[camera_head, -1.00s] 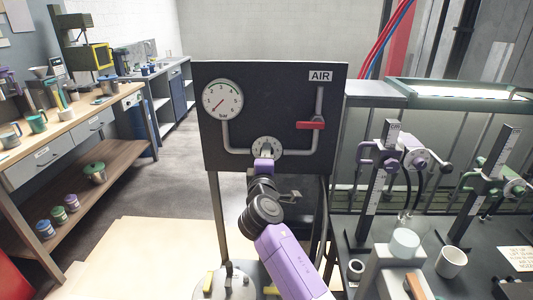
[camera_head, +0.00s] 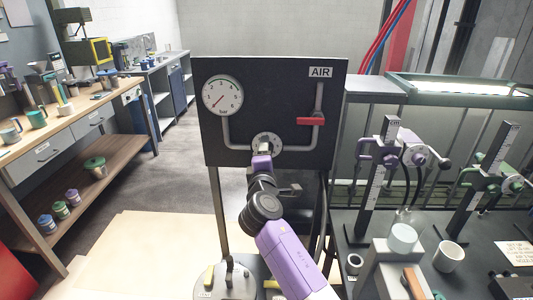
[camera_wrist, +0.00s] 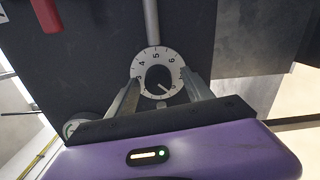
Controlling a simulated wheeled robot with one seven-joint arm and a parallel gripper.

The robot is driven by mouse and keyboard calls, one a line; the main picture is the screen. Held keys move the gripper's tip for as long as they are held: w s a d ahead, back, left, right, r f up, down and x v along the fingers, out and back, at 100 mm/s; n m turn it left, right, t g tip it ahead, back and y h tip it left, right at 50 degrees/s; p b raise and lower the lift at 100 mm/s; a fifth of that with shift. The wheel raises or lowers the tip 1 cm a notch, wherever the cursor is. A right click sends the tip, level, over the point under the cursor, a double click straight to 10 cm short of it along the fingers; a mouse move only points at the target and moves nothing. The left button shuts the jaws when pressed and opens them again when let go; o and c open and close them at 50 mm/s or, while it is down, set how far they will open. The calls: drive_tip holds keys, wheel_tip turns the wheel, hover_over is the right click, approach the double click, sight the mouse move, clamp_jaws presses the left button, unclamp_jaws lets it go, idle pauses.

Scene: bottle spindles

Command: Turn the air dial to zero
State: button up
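The air dial (camera_head: 277,140) is a round white numbered dial on the black panel, low at its middle. In the wrist view it shows a dark centre knob (camera_wrist: 158,77) with a small pale mark towards its lower right; 3 to 6 are readable on the rim. My gripper (camera_wrist: 160,80) is open, one finger on each side of the knob, with gaps seen between. In the head view my gripper (camera_head: 263,149) is in front of the dial and hides its lower part. I cannot tell if the fingers touch the dial.
A pressure gauge (camera_head: 222,96) has its red needle pointing lower left. A red valve handle (camera_head: 311,121) lies level below the AIR label (camera_head: 320,72). Clamp stands (camera_head: 380,170) and a white cup (camera_head: 449,256) are on the right bench; a wooden workbench (camera_head: 70,150) is at left.

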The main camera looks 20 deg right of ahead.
drive_tip(key=shift+r, duration=0.1)
drive_tip(key=v, duration=0.7)
drive_tip(key=shift+s+b, duration=0.35)
drive_tip(key=shift+s, duration=0.05)
drive_tip(key=shift+a, duration=0.1)
